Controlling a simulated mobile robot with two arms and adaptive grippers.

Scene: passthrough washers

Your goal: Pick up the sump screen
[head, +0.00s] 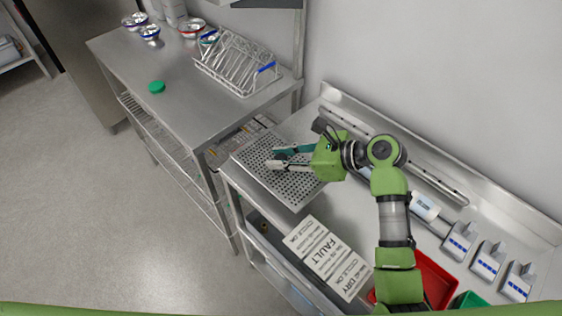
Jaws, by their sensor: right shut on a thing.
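The sump screen (297,191) is a perforated grey metal sheet at the left end of the right-hand steel counter, near the gap between the counters. My right gripper (272,158) reaches over it from the right, its fingers above the middle of the sheet. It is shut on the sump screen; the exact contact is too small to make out. I cannot tell whether the sheet is clear of the counter. My left gripper is not in view.
Labelled cards (327,258), one reading FAULT, lie at the right counter's front edge. A red tray (432,277) and several grey dispensers (489,260) are farther right. A wire rack (238,65), metal bowls and a green disc (156,87) sit on the left counter (185,100).

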